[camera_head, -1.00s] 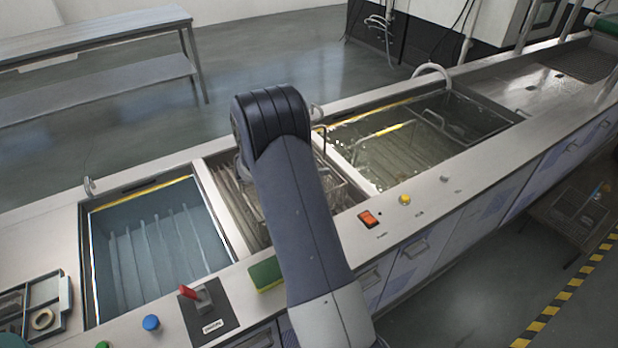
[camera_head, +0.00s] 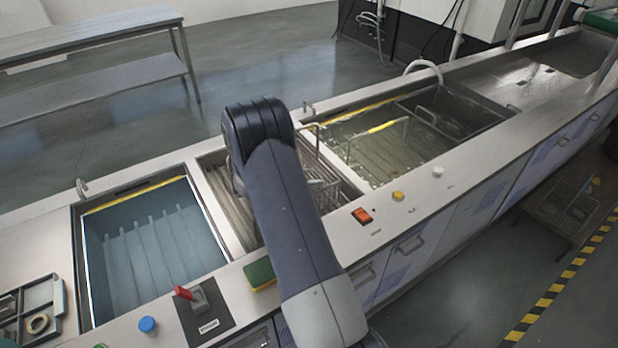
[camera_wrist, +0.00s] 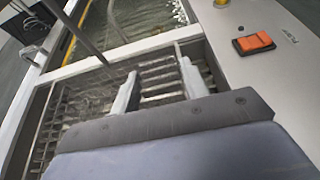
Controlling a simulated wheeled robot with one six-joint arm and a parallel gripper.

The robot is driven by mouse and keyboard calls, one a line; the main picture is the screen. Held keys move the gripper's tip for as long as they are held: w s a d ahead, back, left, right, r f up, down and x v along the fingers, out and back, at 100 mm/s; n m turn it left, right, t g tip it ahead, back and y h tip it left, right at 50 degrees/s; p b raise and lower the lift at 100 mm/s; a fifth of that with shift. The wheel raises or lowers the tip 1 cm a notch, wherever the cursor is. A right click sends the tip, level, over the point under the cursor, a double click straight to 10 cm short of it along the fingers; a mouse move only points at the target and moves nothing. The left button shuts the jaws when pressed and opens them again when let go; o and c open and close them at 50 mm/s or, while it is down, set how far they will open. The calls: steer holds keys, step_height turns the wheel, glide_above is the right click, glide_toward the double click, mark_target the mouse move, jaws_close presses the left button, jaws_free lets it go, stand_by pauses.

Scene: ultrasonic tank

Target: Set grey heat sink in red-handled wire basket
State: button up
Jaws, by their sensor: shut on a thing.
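My gripper (camera_wrist: 157,88) shows in the wrist view, its two pale fingers apart with grey ribs between them. These ribs appear to be the grey heat sink (camera_wrist: 160,84), held between the fingers; its outline merges with the slats below. In the head view my arm hides the gripper and heat sink. A wire basket (camera_head: 324,188) shows partly behind my arm, at the right end of the middle slatted tank, with a wire handle rising above it. More wire handles stand in the right liquid-filled tank (camera_head: 455,160). I cannot make out a red handle on any basket.
The left tank (camera_head: 150,255) holds blue liquid. An orange-red switch (camera_head: 362,215), a yellow-green sponge (camera_head: 260,273), a blue knob (camera_head: 148,325) and a red lever (camera_head: 184,293) sit along the front ledge. A divided tray (camera_head: 38,322) lies at far left.

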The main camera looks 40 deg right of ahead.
steer(key=shift+f, duration=0.3)
steer(key=o, duration=1)
steer(key=shift+o, duration=0.2)
steer(key=shift+r, duration=0.15)
steer(key=shift+r, duration=0.2)
steer(key=b+v, duration=0.2)
steer(key=v, duration=1)
steer(key=shift+r, duration=0.25)
